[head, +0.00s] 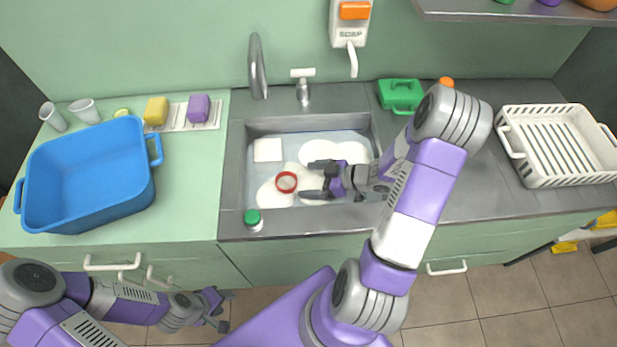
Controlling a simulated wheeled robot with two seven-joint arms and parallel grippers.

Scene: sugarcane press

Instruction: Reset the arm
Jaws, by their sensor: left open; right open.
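My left gripper (224,309) is open and empty, held low in front of the cabinet at the bottom left. My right gripper (311,180) is open over the sink (238,190), with its fingers pointing left. A red ring-shaped item (287,182) is in the sink just left of the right gripper's fingers, apart from them. White dishes (318,150) lie in the water around and under this gripper. My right forearm hides part of the sink's right side.
A blue tub (88,178) stands on the left counter, with a yellow sponge (156,111) and a purple sponge (199,108) behind it. A green-capped jar (254,220) stands at the sink's front edge. A tap (257,65) rises behind. A white dish rack (558,143) is at the right.

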